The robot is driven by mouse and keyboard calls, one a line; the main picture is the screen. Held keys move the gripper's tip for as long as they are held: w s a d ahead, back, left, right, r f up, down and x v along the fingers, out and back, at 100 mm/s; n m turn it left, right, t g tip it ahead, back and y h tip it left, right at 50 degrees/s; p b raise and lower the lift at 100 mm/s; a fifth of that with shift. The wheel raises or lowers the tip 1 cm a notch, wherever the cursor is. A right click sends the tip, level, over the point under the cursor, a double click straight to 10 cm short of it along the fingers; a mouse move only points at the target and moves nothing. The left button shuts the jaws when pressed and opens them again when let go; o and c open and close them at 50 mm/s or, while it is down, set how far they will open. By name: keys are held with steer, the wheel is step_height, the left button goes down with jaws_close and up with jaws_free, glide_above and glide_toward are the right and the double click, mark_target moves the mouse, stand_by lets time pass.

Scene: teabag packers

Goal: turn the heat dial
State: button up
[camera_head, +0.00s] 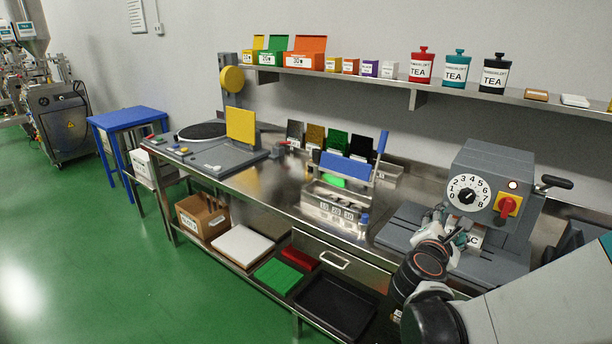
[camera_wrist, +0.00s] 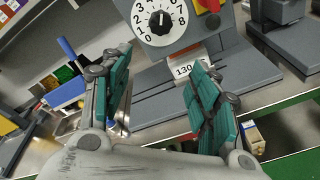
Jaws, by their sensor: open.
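The heat dial (camera_head: 467,195) is a round white plate numbered 0 to 8 with a black knob at its centre, on the front of a grey machine (camera_head: 489,160). It also shows at the top of the wrist view (camera_wrist: 160,20), with its knob upright. My gripper (camera_head: 450,235) is just below and in front of the dial, touching nothing that I can make out. In the wrist view my gripper (camera_wrist: 160,95) has its two teal-padded fingers wide apart and nothing between them. The dial lies beyond the fingertips. The knob's exact setting is too small to read.
A red switch on a yellow plate (camera_head: 507,205) sits right of the dial, with a black-handled lever (camera_head: 555,182) beyond. A blue-handled sealer (camera_head: 346,165) stands left on the steel bench (camera_head: 285,195). A shelf (camera_head: 400,83) runs above.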

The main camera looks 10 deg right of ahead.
mark_target(467, 197)
steer(key=w+d+n, duration=0.1)
steer(key=w+d, duration=0.2)
steer(key=d, duration=0.1)
steer(key=w+d+n+h+b, duration=0.1)
steer(key=w+d+n, duration=0.1)
steer(key=w+d, duration=0.1)
steer(key=w+d+n+t+b, duration=0.1)
steer(key=w+d, duration=0.2)
steer(key=d, duration=0.3)
steer(key=shift+w+f+n+h, duration=0.1)
steer(key=shift+w+n+h, duration=0.15)
steer(key=shift+n+h, duration=0.15)
steer(key=c, duration=1.1)
